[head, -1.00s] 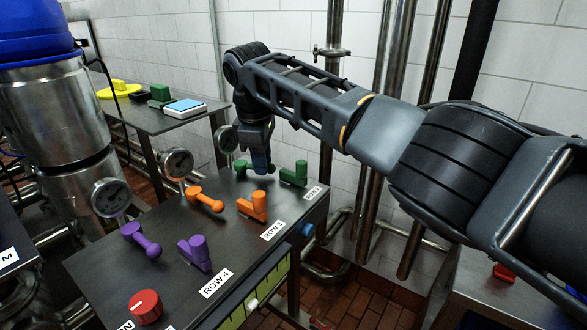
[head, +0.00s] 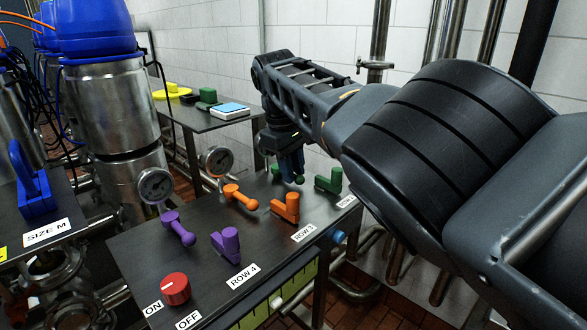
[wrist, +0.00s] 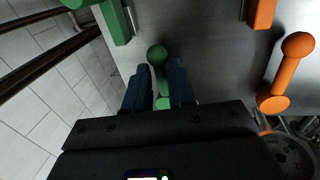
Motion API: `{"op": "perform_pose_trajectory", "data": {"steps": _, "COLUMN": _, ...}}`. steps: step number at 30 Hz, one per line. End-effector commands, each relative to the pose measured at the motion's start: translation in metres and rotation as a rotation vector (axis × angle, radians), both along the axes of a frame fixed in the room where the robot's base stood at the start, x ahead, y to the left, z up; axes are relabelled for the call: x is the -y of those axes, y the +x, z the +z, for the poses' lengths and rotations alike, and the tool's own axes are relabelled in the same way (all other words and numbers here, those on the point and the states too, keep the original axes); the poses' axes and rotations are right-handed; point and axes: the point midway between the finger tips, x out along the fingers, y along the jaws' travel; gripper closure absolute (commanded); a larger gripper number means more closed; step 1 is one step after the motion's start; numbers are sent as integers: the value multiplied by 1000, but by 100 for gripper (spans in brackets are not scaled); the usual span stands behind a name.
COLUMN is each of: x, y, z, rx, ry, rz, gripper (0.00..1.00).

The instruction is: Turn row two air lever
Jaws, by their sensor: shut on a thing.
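My gripper (head: 292,178) is down at the far end of the dark panel, at the green ball-ended lever (head: 276,171). In the wrist view, my gripper (wrist: 160,70) has its two dark fingers on either side of that green lever (wrist: 157,55), shut on its arm, with the round knob showing past the fingertips. My fingers hide much of the lever in the head view. A second green lever, block-shaped (head: 329,181), stands to the right, apart from my gripper. The label beside the green row is partly hidden by my arm.
Orange levers (head: 238,196) (head: 287,207) stand at ROW 3 and purple levers (head: 178,229) (head: 226,244) at ROW 4. A red knob (head: 176,289) is at the near end. Gauges (head: 156,185) line the panel's left side. Pipes (head: 376,66) rise behind.

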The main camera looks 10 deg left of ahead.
Motion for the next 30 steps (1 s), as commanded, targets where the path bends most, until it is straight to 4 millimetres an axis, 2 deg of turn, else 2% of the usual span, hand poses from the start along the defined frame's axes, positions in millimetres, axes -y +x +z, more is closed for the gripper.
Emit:
{"op": "perform_pose_trajectory", "data": {"steps": 10, "x": 2, "y": -1, "z": -1, "rx": -6, "ry": -6, "rz": -6, "gripper": 100}}
{"op": "perform_pose_trajectory", "data": {"steps": 11, "x": 2, "y": -1, "z": -1, "rx": -7, "ry": -5, "rz": -6, "gripper": 75}}
{"op": "perform_pose_trajectory", "data": {"steps": 16, "x": 1, "y": -1, "z": -1, "rx": -5, "ry": -3, "rz": -4, "gripper": 60}}
{"op": "perform_pose_trajectory", "data": {"steps": 25, "x": 0, "y": -1, "z": 3, "rx": -2, "ry": -1, "rz": -2, "gripper": 60}}
{"op": "perform_pose_trajectory", "data": {"steps": 30, "x": -3, "y": -4, "z": 24, "rx": 0, "ry": 0, "rz": -1, "gripper": 60}}
